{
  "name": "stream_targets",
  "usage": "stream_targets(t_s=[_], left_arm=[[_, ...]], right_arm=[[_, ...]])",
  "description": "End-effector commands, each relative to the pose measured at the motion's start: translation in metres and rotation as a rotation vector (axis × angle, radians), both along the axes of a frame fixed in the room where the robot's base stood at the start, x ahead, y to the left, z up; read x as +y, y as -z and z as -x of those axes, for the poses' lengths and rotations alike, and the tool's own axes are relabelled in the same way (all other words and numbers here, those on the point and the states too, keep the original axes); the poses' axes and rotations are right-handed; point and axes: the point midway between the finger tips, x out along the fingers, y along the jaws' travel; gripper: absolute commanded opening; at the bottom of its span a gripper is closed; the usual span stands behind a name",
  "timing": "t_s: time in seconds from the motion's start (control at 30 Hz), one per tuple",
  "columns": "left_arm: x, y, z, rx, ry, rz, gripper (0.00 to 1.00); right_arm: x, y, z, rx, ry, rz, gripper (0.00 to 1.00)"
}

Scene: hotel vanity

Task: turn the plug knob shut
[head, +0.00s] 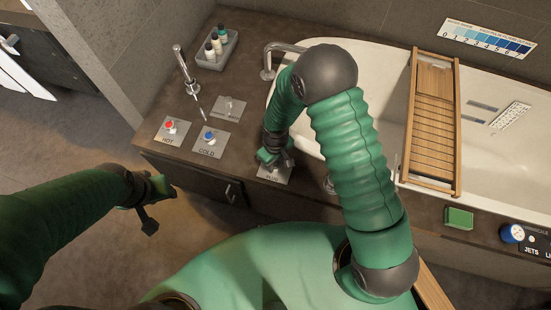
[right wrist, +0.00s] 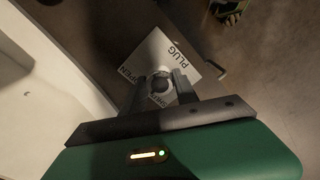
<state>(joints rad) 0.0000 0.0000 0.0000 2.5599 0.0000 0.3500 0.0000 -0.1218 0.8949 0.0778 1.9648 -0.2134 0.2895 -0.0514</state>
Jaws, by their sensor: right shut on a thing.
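The plug plate (right wrist: 160,55) is a pale square marked PLUG and OPEN, with other lettering partly hidden. A round metal plug knob (right wrist: 161,84) sits on it. In the right wrist view my right gripper (right wrist: 159,90) has its two dark fingers on either side of the knob, shut on it. In the head view my right gripper (head: 275,161) is over the plug plate (head: 274,176) at the counter's front edge, and hides the knob. My left gripper (head: 150,196) hangs away from the counter at the left. Its jaw state is unclear.
HOT (head: 170,130) and COLD (head: 209,140) knobs stand left of the plug plate, with another plate (head: 229,108) behind. A bottle tray (head: 230,50) sits farther back. The bathtub (head: 385,70) holds a wooden caddy (head: 458,120) across it. A green block (head: 459,218) lies on the right rim.

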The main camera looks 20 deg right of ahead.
Motion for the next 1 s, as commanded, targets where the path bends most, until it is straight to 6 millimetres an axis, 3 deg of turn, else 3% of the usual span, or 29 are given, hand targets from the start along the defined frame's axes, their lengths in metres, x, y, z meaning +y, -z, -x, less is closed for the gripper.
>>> stream_targets(t_s=[0.6,1.0], left_arm=[[0.0,-0.036,0.0,0.0,0.0,0.0,0.4],[0.0,-0.043,0.0,0.0,0.0,0.0,0.4]], right_arm=[[0.0,-0.002,-0.001,-0.003,-0.524,-0.001,0.0],[0.0,-0.001,-0.001,-0.004,-0.664,-0.001,0.0]])
